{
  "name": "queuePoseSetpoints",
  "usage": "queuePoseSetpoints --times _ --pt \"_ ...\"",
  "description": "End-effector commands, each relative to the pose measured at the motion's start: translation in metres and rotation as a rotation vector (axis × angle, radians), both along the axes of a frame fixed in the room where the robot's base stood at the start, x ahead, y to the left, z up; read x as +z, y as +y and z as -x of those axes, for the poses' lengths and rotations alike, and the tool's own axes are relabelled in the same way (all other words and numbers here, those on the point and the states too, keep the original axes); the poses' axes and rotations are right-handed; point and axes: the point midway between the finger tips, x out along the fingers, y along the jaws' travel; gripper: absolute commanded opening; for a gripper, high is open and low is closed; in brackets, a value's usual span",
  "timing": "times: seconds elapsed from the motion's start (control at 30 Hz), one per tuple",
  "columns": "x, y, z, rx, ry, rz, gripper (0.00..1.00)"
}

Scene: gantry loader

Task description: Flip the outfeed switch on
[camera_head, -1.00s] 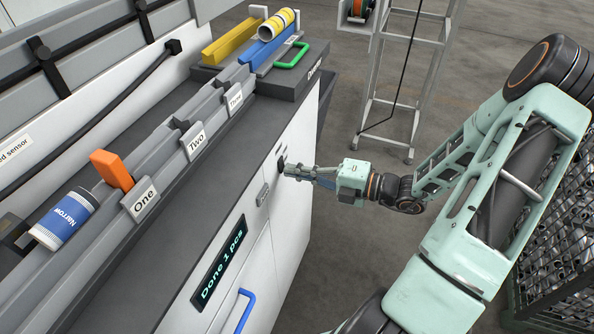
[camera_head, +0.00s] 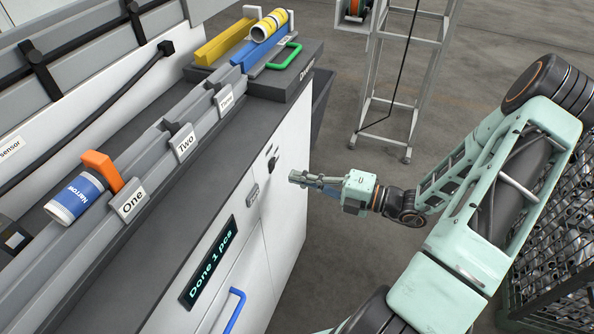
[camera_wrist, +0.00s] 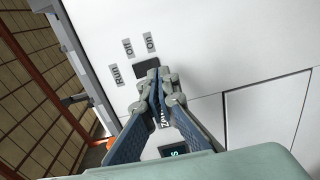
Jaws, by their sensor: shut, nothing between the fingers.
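The switch (camera_head: 273,160) is a small black part on the white front of the machine cabinet. In the wrist view, its dark plate (camera_wrist: 147,67) sits beside the printed words Run, Off and On. My gripper covers part of the plate, and I cannot tell which way the switch is set. My gripper (camera_head: 294,177) is shut and empty. It stands a short gap off the cabinet front, to the right of and slightly below the switch in the head view. In the wrist view its fingertips (camera_wrist: 162,78) overlap the plate's lower edge.
A Narrow roll (camera_head: 75,197) lies by the orange flap (camera_head: 102,168).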

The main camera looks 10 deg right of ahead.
Motion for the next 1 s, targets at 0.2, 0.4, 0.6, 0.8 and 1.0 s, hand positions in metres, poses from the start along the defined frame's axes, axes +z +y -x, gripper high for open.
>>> queuePoseSetpoints --times 0.2,0.4,0.6,0.8,1.0 --pt "-0.009 -0.047 0.031 -0.006 0.001 0.003 0.0" --pt "-0.012 -0.071 0.049 -0.004 -0.001 0.003 0.0" --pt "-0.012 -0.08 0.055 -0.003 0.0 0.001 0.0" --pt "-0.012 -0.08 0.056 -0.002 0.001 0.001 0.0" --pt "-0.012 -0.08 0.055 -0.003 0.0 0.001 0.0"
